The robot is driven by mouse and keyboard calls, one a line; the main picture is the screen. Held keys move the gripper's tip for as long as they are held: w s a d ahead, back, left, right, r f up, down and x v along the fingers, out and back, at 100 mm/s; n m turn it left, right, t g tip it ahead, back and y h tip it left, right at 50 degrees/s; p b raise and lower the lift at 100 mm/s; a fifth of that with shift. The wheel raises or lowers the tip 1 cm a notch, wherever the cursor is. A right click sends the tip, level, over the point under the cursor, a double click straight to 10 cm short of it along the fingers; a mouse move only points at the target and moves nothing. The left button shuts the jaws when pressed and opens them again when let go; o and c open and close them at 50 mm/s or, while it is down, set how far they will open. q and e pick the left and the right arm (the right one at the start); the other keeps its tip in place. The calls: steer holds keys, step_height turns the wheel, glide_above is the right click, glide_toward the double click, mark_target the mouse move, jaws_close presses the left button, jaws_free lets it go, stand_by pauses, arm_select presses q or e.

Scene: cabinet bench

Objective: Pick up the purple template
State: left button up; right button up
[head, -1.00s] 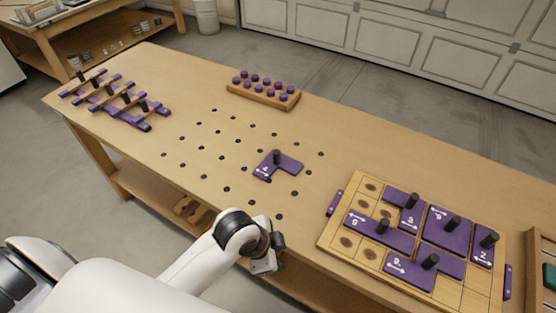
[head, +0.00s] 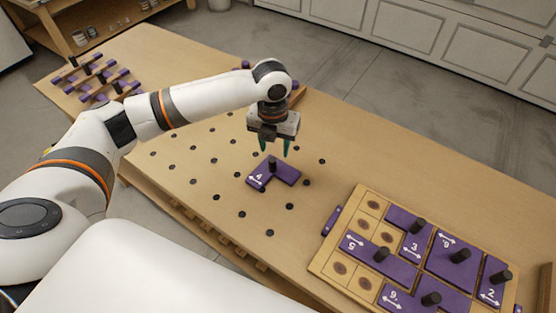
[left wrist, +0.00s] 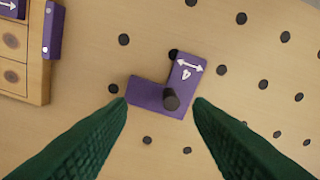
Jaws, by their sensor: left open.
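The purple template (head: 285,174), L-shaped and marked 4 with a double arrow, lies flat on the bench with a black knob standing up from it. It also shows in the left wrist view (left wrist: 150,94), with its knob (left wrist: 171,101) between and beyond the fingers. My left gripper (head: 274,148) points down above the template, its green fingers open and apart, nothing between them. In the left wrist view the open fingers (left wrist: 160,112) flank the template from below. My right gripper is not in view.
A wooden tray (head: 318,265) with several numbered purple templates stands at the right. The bench (head: 340,140) has rows of dark holes around the template. A rack of purple pieces (head: 98,78) lies at the far left, and my arm partly hides a peg block behind it.

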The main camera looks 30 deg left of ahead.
mark_target(272, 159)
arm_select(q)
steer(key=shift+w+a+r+m, duration=0.15)
steer(key=shift+w+a+m, duration=0.05)
steer(key=shift+a, duration=0.15)
steer(key=shift+w+a+r+m, duration=0.15)
steer(key=shift+a+m, duration=0.05)
steer(key=shift+a, duration=0.15)
step_height(272, 159, down, 5)
steer(key=shift+f+p, duration=0.15)
steer(key=shift+p, duration=0.4)
steer(key=shift+w+a+f+p, duration=0.1)
steer(key=shift+w+f+p, duration=0.1)
steer(key=shift+f, duration=0.8)
steer(key=shift+w+f+p, duration=0.15)
steer(key=shift+f+p, duration=0.1)
steer(key=shift+f, duration=0.8)
steer(key=shift+w+a+f+p, duration=0.1)
steer(key=shift+w+f+p, duration=0.1)
steer(key=shift+f, duration=0.8)
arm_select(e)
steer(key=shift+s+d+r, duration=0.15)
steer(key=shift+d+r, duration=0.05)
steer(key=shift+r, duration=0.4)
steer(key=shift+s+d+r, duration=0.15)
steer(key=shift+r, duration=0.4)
arm_select(q)
steer(key=shift+c, duration=0.2)
jaws_close()
steer(key=shift+r, duration=0.1)
